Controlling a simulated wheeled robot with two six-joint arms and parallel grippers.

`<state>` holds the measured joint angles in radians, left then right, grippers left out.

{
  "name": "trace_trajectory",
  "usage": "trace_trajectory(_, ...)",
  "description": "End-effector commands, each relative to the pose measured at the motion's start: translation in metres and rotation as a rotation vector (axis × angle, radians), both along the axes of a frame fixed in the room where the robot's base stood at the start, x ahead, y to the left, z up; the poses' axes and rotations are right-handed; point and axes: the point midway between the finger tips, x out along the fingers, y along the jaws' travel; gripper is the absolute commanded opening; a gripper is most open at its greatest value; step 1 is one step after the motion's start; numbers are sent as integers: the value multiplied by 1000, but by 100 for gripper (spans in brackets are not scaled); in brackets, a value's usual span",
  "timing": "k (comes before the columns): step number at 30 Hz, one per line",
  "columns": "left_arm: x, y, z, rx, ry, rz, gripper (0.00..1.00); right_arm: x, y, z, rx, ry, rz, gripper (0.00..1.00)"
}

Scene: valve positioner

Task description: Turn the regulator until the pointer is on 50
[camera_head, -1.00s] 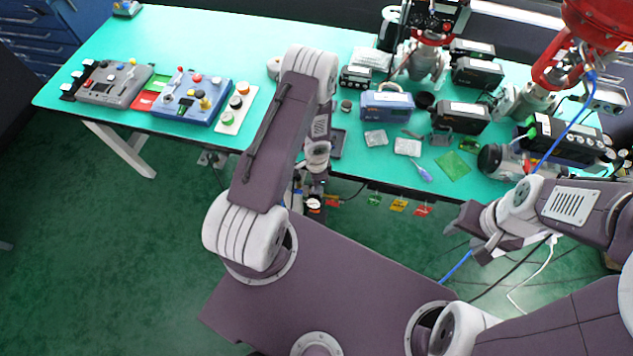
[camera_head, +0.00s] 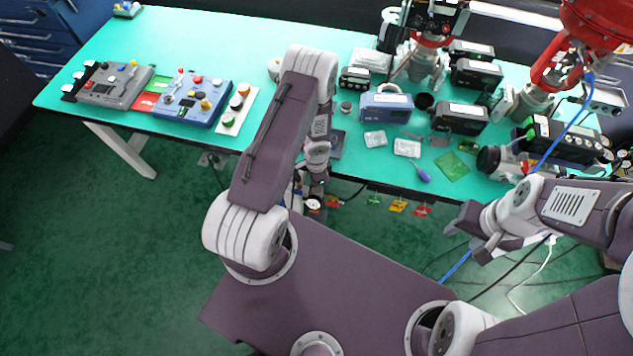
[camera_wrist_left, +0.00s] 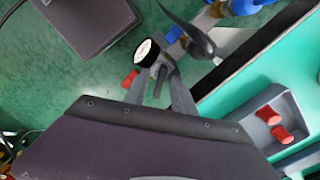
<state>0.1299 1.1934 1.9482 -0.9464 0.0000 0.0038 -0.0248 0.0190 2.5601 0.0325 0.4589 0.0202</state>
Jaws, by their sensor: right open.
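The regulator's round gauge (camera_wrist_left: 146,52), with a white face and black rim, shows in the left wrist view; its pointer and figures are too small to read. In the head view, a small white dial (camera_head: 313,204) shows below the table's front edge. My left gripper (camera_wrist_left: 165,70) reaches in beside the gauge. Its fingertips and any contact with the regulator are hard to make out, so I cannot tell whether it is open or shut. My right gripper (camera_head: 462,236) is open and empty, in front of the table and well right of the dial.
The green table (camera_head: 240,55) carries a blue control box (camera_head: 207,112), a grey control box (camera_head: 115,90) and several instruments at the right. Coloured tags (camera_head: 398,206) hang below its front edge. A tray with red pieces (camera_wrist_left: 255,115) shows in the left wrist view.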

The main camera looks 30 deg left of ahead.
Motion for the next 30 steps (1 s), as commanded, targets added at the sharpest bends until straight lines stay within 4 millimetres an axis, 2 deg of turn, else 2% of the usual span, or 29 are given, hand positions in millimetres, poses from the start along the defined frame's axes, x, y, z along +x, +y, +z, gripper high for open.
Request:
trace_trajectory(1, 0, 0, 13, 0, 0, 0, 31, 0, 0, 13, 0, 0, 0, 45)
trace_trajectory(9, 0, 0, 69, 0, 0, 0, 31, 0, 0, 70, 0, 0, 0, 45)
trace_trajectory(12, 0, 0, 84, 0, 0, 1, 31, 0, 0, 84, 0, 0, 0, 45)
trace_trajectory(30, 0, 0, 83, 0, 0, 0, 31, 0, 0, 83, 0, 0, 0, 45)
